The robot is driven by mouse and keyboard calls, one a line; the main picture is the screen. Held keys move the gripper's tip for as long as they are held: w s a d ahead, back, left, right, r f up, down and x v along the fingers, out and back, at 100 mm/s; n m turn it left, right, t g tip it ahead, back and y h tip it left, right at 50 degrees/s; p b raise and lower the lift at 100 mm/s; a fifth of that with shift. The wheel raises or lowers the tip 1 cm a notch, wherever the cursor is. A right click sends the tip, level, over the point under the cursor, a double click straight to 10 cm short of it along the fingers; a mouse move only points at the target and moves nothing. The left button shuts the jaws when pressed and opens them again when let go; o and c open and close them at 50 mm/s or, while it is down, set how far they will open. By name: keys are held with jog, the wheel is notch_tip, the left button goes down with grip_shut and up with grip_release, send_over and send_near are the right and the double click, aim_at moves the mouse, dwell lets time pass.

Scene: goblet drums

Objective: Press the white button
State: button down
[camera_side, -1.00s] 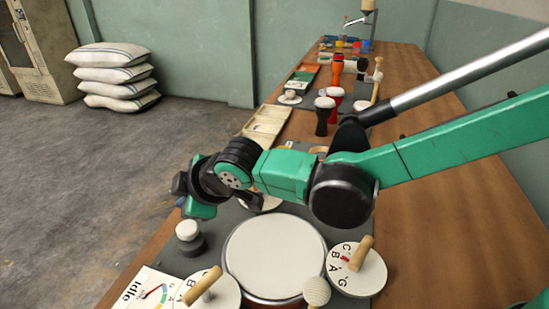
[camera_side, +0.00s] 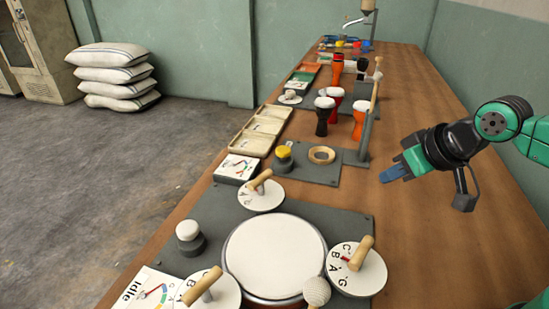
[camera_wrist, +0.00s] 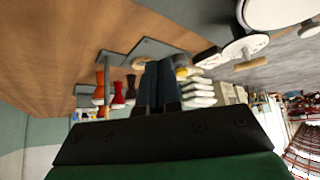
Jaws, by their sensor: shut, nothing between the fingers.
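The white button (camera_side: 187,230) is a white round cap on a dark round base. It stands on the left part of the near grey panel (camera_side: 225,205), left of the large white drum head (camera_side: 275,255). My gripper (camera_side: 390,174) is at the right of the side view, above the bare wood, well apart from the button. Its blue fingers point left and are shut with nothing in them. In the wrist view the closed fingers (camera_wrist: 158,85) show in the middle; I cannot make out the white button there.
Lettered dials with wooden handles (camera_side: 260,195) surround the drum, and a beater with a pale round head (camera_side: 316,291) stands beside it. A yellow button (camera_side: 284,152) and wooden ring (camera_side: 321,155) sit on a farther panel with an upright post (camera_side: 365,138). Goblet drums (camera_side: 333,104) stand beyond.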

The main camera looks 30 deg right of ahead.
dwell(0.3)
jog(key=w+a+r+n+y, duration=0.1)
jog(key=w+a+n+y, duration=0.1)
jog(key=a, duration=0.6)
jog(key=w+a+r+n+y, duration=0.1)
jog(key=w+a+n+y, duration=0.1)
jog(key=a, duration=0.6)
jog(key=w+a+r+n+g+y, duration=0.1)
jog(key=w+a+n, duration=0.3)
jog(key=a, duration=0.4)
jog(key=shift+w+r+n+y, duration=0.2)
jog(key=shift+r+n+y, duration=0.2)
jog(key=shift+n+y, duration=0.1)
send_over(181, 225)
jog(key=s+d, duration=0.1)
jog(key=f, duration=0.7)
jog(key=shift+s+d+f, duration=0.2)
jog(key=shift+f, duration=0.1)
notch_tip(181, 225, down, 2)
jog(key=shift+s+d+f, duration=0.1)
jog(key=shift+f, duration=0.8)
jog(key=shift+f, duration=0.1)
